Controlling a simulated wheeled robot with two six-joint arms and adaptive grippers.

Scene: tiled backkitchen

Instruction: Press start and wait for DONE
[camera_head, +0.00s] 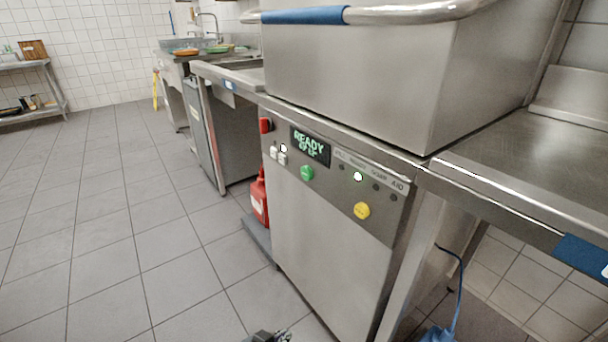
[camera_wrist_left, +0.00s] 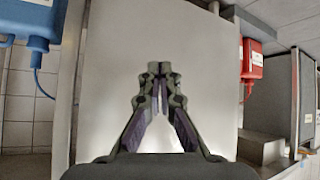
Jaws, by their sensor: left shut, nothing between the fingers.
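The steel machine (camera_head: 330,235) has a control panel with a dark display (camera_head: 310,146). The display reads READY in green, with a second line too small to read. A green button (camera_head: 306,173) sits below the display and a yellow button (camera_head: 362,210) lower right. One light (camera_head: 358,177) glows white in a row of otherwise dark lights under small labels. My left gripper (camera_head: 270,335) shows only at the bottom edge, low and well away from the buttons. In the left wrist view it (camera_wrist_left: 158,68) is shut and empty before a plain steel panel (camera_wrist_left: 205,85). My right gripper is out of view.
A steel hood (camera_head: 350,70) with a blue-gripped bar handle (camera_head: 400,14) is above the panel. A red switch (camera_head: 265,125) is at its left. A red canister (camera_head: 259,200) and a blue one (camera_head: 437,335) stand at the sides. Tiled floor (camera_head: 130,240) at left is clear.

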